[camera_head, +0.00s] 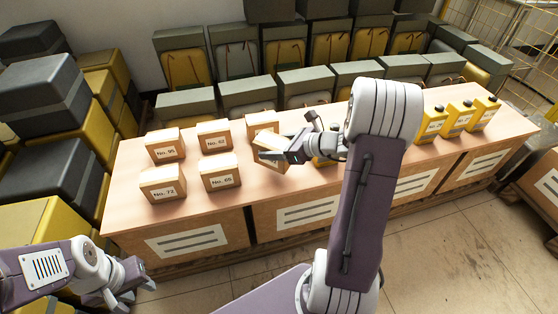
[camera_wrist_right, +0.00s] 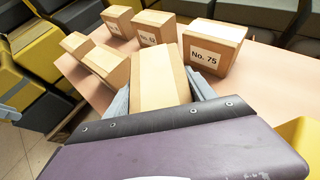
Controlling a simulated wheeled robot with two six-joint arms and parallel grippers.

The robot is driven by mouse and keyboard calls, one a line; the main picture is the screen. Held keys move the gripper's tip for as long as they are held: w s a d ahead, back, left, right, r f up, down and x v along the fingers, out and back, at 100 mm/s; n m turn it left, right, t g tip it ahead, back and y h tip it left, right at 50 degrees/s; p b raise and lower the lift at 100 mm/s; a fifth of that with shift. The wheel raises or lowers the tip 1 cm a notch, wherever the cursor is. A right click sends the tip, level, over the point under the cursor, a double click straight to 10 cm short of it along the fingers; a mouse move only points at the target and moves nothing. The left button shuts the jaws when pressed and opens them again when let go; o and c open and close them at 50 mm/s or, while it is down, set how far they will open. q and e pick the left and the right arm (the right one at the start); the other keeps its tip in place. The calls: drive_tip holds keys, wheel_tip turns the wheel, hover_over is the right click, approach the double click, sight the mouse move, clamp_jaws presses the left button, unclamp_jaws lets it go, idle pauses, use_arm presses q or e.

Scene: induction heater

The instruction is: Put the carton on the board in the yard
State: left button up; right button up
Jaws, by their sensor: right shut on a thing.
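My right gripper (camera_head: 296,150) is shut on a tan carton (camera_head: 270,146), held at the front middle of the wooden bench. In the right wrist view the held carton (camera_wrist_right: 158,80) sits between the two grey fingers (camera_wrist_right: 160,98); no label shows on its visible face. Just behind it stands the carton No. 75 (camera_wrist_right: 212,48), which also shows in the head view (camera_head: 262,123). My left gripper (camera_head: 128,284) hangs empty at the lower left, off the bench, with its fingers apart. I cannot make out a board in a yard.
Cartons No. 95 (camera_head: 164,145), No. 62 (camera_head: 214,136), No. 72 (camera_head: 163,183) and No. 65 (camera_head: 220,172) stand on the left of the bench (camera_head: 200,212). Several yellow jugs (camera_head: 460,118) stand at its right. Grey-lidded crates (camera_head: 304,82) line the back. Floor is clear in front.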

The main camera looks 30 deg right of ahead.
drive_tip(key=shift+f, duration=0.2)
wheel_tip(320, 180, down, 4)
drive_tip(key=shift+r+b, duration=0.1)
drive_tip(key=shift+b, duration=1.15)
drive_tip(key=shift+r, duration=0.15)
drive_tip(key=o, duration=1.8)
